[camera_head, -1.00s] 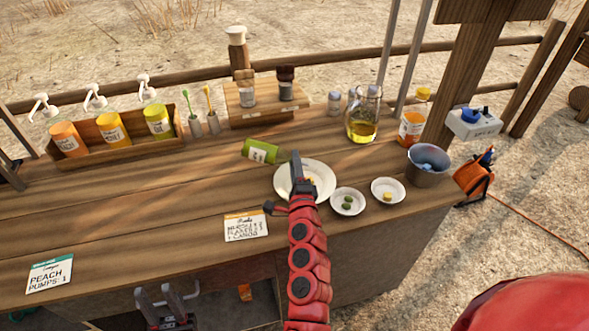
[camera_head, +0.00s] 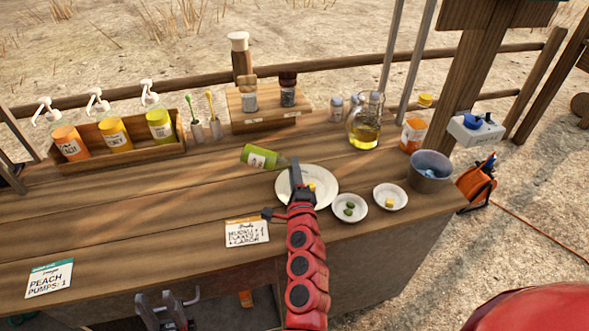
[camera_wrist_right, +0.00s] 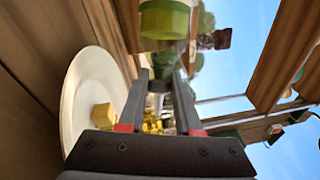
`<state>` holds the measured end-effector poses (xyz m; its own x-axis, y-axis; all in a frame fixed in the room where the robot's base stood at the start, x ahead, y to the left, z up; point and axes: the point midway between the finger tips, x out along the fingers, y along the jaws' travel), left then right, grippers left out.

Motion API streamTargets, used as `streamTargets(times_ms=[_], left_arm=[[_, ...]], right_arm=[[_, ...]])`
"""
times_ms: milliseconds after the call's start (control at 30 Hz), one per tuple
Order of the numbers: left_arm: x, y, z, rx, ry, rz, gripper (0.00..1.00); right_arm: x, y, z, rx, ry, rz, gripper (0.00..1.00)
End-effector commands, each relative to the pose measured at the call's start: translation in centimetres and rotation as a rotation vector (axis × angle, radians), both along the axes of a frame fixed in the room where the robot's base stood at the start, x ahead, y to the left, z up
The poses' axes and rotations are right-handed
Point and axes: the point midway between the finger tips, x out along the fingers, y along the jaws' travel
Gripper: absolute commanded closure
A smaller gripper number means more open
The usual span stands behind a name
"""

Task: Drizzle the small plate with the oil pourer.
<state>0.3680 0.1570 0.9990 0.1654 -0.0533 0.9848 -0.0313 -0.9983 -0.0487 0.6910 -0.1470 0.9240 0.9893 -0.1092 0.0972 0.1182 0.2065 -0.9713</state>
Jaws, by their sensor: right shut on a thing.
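The small white plate (camera_head: 284,195) lies on the wooden counter with a yellow cube on it. The plate also shows at the left of the right wrist view (camera_wrist_right: 84,82). The oil pourer, a green bottle with a pale label (camera_head: 260,157), is tipped nearly level at the plate's upper left. Its green body shows at the top of the right wrist view (camera_wrist_right: 165,18). My right gripper (camera_head: 295,163) is over the plate, shut on the bottle's neck end; the grip is partly hidden. My left gripper (camera_head: 168,302) is below the counter's front edge, fingers apart and empty.
Two small dishes (camera_head: 349,219) (camera_head: 405,198) and a metal bucket (camera_head: 430,182) stand right of the plate. A glass jug with yellow liquid (camera_head: 364,138) is behind. A pump-bottle crate (camera_head: 130,160) stands back left. Cards (camera_head: 247,232) lie in front; the left counter is mostly clear.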

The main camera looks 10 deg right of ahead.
Motion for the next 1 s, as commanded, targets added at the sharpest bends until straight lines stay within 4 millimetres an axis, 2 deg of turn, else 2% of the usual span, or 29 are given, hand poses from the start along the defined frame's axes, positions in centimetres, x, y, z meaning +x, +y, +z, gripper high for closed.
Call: streamTargets(times_ms=[367, 1000], left_arm=[[0.0, 0.0, -0.5, 0.000, 0.000, 0.000, 0.62], [0.0, 0.0, -1.0, 0.000, 0.000, 0.000, 0.62]], right_arm=[[-0.6, -0.7, 0.0, 0.001, 0.000, 0.001, 1.00], [0.1, -1.5, 0.0, 0.001, -0.001, -0.001, 1.00]])
